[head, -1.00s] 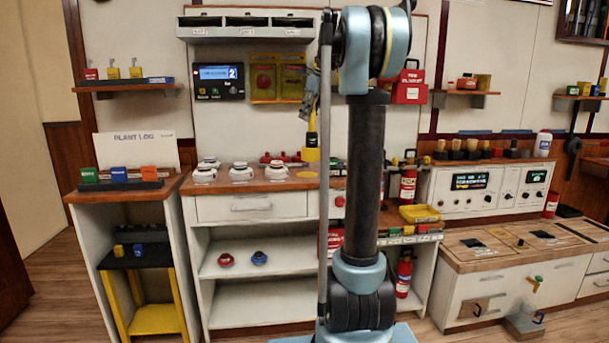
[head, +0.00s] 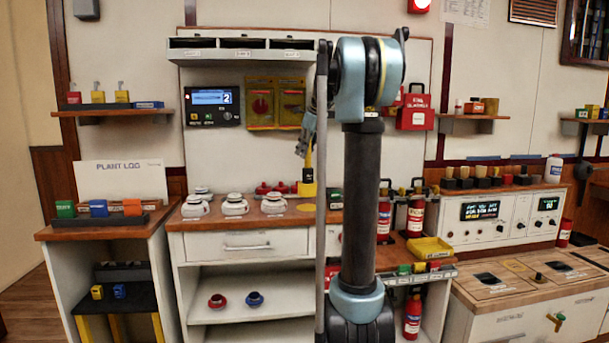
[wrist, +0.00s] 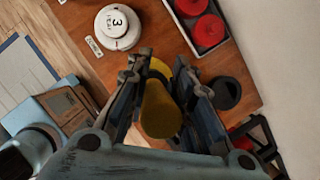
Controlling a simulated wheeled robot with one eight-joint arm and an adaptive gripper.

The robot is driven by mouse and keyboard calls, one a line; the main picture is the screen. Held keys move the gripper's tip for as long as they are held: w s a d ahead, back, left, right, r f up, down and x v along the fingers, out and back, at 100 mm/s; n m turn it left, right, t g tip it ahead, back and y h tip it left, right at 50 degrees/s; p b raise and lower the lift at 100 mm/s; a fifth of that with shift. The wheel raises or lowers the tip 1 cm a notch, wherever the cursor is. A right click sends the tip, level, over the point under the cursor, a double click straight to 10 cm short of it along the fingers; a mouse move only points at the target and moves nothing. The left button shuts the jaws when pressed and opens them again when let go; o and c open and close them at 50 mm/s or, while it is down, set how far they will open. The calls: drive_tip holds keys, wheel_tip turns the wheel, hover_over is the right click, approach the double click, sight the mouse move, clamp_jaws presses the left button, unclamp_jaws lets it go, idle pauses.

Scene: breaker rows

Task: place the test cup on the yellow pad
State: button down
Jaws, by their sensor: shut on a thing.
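My gripper (wrist: 165,90) is shut on a yellow cylinder, which I take for the test cup (wrist: 160,110). In the head view the gripper (head: 306,138) points down, and the yellow cup (head: 307,187) shows below it, wider at its lower end. The yellow pad (head: 305,207) appears as a flat disc on the wooden counter, just below the cup in the picture. I cannot tell whether the cup is directly over it or how high it hangs.
White detectors (head: 235,205) stand on the counter left of the cup; one marked 3 (wrist: 118,24) shows in the wrist view. Red domes (wrist: 207,30) sit in a tray behind. A dark round thing (wrist: 226,92) is close beside the gripper. My arm hides the counter's right part.

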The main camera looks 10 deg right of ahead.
sight(308, 166)
drive_tip(key=shift+f, duration=2.75)
drive_tip(key=c, duration=1.4)
unclamp_jaws()
